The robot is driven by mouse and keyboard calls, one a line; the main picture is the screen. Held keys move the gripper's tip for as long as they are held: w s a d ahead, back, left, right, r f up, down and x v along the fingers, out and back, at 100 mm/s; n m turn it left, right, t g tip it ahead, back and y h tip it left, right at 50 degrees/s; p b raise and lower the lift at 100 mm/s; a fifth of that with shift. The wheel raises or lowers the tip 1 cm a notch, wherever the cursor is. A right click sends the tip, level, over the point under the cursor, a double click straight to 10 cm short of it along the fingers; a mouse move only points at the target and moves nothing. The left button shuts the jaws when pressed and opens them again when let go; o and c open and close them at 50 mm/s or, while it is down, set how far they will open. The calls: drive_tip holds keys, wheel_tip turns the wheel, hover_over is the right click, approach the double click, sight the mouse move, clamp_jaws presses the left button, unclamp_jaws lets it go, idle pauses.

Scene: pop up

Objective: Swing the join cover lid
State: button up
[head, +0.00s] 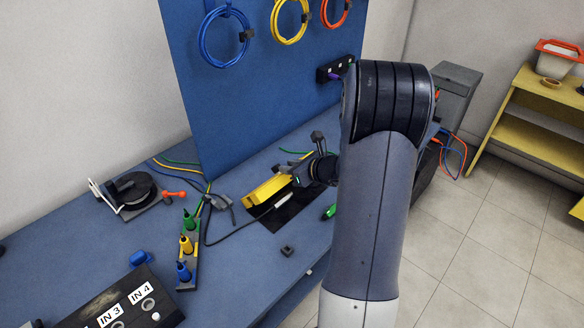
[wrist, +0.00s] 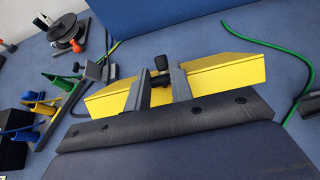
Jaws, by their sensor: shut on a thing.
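The yellow join cover lid (head: 266,188) lies at the black area (head: 296,208) of the blue bench, in front of the blue panel. In the wrist view the lid (wrist: 225,76) spans the middle as a long folded yellow piece. My gripper (head: 302,178) reaches it from the right. In the wrist view its two grey fingers (wrist: 161,78) are shut on a black knob (wrist: 160,63) at the lid's middle. My arm hides part of the bench to the right. I cannot tell the lid's exact swing angle.
A rack of green, yellow and blue plugs (head: 187,245) stands left of the lid. A black reel (head: 133,190) is behind it. A labelled socket box (head: 125,305) is at front left. A green cable (wrist: 296,88) lies right of the lid. A small black block (head: 287,250) is in front.

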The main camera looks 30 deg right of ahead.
drive_tip(key=shift+w+a+r, duration=0.2)
drive_tip(key=shift+w+r, duration=0.05)
drive_tip(key=shift+w, duration=0.35)
drive_tip(key=shift+w+a+r, duration=0.2)
drive_tip(key=shift+w, duration=0.45)
drive_tip(key=shift+w+a+r, duration=0.2)
drive_tip(key=shift+w+r, duration=0.05)
drive_tip(key=shift+w, duration=0.35)
drive_tip(key=shift+w+a, duration=0.25)
drive_tip(key=shift+w, duration=0.4)
drive_tip(key=shift+w+a, duration=0.25)
drive_tip(key=shift+w, duration=0.4)
drive_tip(key=shift+w+a, duration=0.25)
drive_tip(key=shift+w, duration=0.4)
drive_tip(key=shift+r, duration=0.1)
drive_tip(key=shift+w, duration=0.1)
drive_tip(key=shift+r+x, duration=0.15)
drive_tip(key=shift+x, duration=0.85)
drive_tip(key=shift+r+x, duration=0.2)
drive_tip(key=shift+x, duration=0.8)
drive_tip(key=shift+w+a, duration=0.1)
drive_tip(key=shift+w, duration=0.05)
